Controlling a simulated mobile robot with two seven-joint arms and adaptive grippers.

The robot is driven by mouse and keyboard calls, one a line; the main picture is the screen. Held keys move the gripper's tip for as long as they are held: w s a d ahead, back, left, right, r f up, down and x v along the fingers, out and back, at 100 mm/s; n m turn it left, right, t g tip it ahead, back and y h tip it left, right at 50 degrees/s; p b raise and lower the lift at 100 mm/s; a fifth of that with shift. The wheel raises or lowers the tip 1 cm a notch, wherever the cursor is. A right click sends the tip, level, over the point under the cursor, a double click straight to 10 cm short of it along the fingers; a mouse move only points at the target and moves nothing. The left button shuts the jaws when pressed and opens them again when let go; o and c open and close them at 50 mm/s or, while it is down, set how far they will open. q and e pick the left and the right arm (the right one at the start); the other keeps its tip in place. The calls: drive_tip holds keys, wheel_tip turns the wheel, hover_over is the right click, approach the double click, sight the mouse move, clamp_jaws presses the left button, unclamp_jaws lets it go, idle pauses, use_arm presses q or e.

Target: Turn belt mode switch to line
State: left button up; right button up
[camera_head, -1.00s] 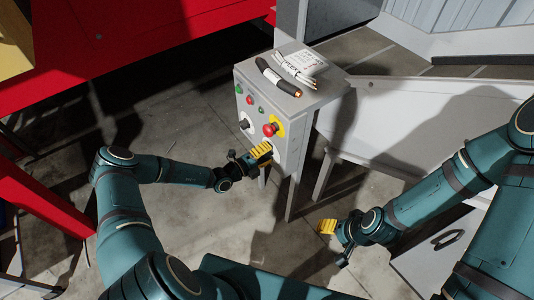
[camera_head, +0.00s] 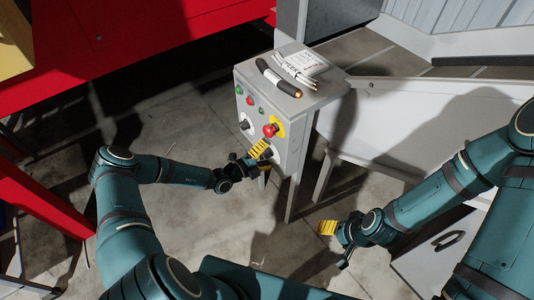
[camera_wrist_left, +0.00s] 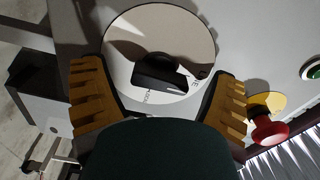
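The switch is a black knob (camera_wrist_left: 160,76) on a round white plate (camera_wrist_left: 130,30) with small printed labels, best seen in the left wrist view. One label near the knob's right end is only partly readable. My left gripper (camera_wrist_left: 158,95) is open, with one yellow ribbed finger on each side of the knob and a visible gap to it. In the head view my left gripper (camera_head: 260,158) is at the front of the grey control box (camera_head: 285,185) and partly hides the lower plate. My right gripper (camera_head: 330,230) hangs away from the box; its opening is unclear.
A red emergency button (camera_head: 270,130) on a yellow base sits close above the left gripper. Another black knob (camera_head: 245,125) and small coloured buttons are on the same panel. A dark cylinder (camera_head: 278,78) and white cables (camera_head: 296,70) lie on the box top.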

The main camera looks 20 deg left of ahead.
use_arm(q)
drive_tip(key=v, duration=1.2)
idle(0.5)
drive_tip(key=s+d+m+g+h, duration=0.3)
drive_tip(key=s+d+m+g, duration=0.3)
drive_tip(key=d+m+g, duration=0.45)
drive_tip(key=s+d+f+m+g+y, duration=0.1)
drive_tip(key=s+d+m+g+y, duration=0.3)
drive_tip(key=m, duration=0.7)
drive_tip(key=s+a+m+g+y, duration=0.1)
drive_tip(key=s+m+g+y, duration=0.15)
drive_tip(key=s+m, duration=0.65)
drive_tip(key=w+r+m+t+y, duration=0.3)
drive_tip(key=w+r+m+t, duration=0.1)
drive_tip(key=m, duration=1.2)
drive_tip(key=shift+d+r, duration=0.3)
drive_tip(key=shift+d, duration=0.05)
